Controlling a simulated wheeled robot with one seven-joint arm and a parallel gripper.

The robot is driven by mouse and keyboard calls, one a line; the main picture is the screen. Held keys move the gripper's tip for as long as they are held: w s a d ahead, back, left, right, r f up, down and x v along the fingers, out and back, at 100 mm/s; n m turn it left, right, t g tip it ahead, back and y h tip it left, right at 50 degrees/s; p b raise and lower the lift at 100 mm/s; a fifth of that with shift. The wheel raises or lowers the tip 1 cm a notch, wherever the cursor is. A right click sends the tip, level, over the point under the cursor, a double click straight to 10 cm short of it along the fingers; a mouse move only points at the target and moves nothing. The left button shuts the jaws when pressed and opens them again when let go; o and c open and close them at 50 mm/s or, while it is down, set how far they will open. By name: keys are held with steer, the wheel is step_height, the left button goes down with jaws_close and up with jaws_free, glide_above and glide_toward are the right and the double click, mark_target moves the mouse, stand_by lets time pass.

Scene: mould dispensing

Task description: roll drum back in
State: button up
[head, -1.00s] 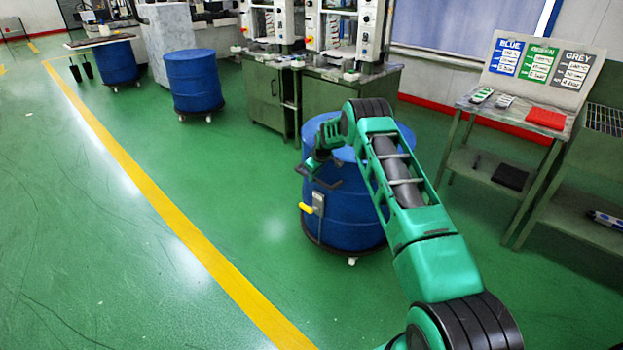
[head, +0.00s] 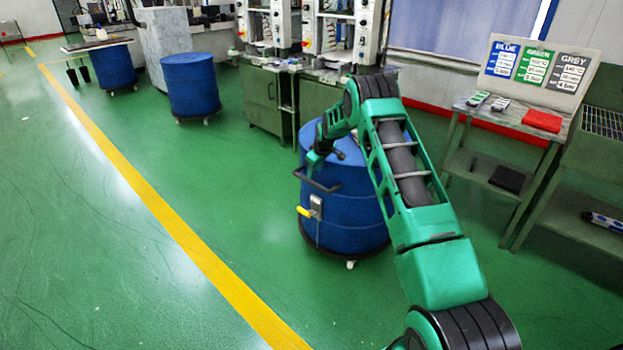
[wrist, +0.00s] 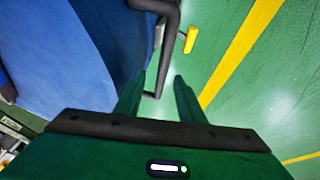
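The nearest blue drum (head: 345,218) stands upright on a low wheeled base, in front of the green cabinets. A black bar handle (head: 317,183) sticks out from its left side, above a grey box with a yellow lever (head: 304,211). My gripper (head: 314,163) is at the handle, partly hidden by my arm. In the wrist view my gripper's two fingers (wrist: 159,80) are apart. The handle (wrist: 165,60) shows between them, with the drum (wrist: 60,60) on the left and the yellow lever (wrist: 190,40) beyond. I cannot tell whether the fingers touch the handle.
Two more blue drums stand at the back left, one nearer (head: 193,85) and one under a bench top (head: 114,68). Green cabinets (head: 268,100) stand behind the nearest drum. A side table (head: 455,125) is at the right. The floor left of the drum is clear, crossed by a yellow line (head: 160,210).

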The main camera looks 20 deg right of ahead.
steer(key=shift+v, duration=1.9)
steer(key=s+d+r+m+g+h, duration=0.1)
steer(key=s+r+m, duration=0.2)
steer(key=s+r, duration=0.95)
steer(key=s+d+r+m+g, duration=0.1)
steer(key=s+r+m+g, duration=0.15)
steer(key=s+r, duration=1.05)
steer(key=s+a+m+g, duration=0.1)
steer(key=s+a+m, duration=0.2)
steer(key=s, duration=1.7)
steer(key=s+a+f+m+y, duration=0.1)
steer(key=s+a+m, duration=0.2)
steer(key=s, duration=1.7)
steer(key=shift+s+a+f+g, duration=0.2)
steer(key=shift+s+a+g, duration=0.2)
steer(key=shift+a, duration=0.75)
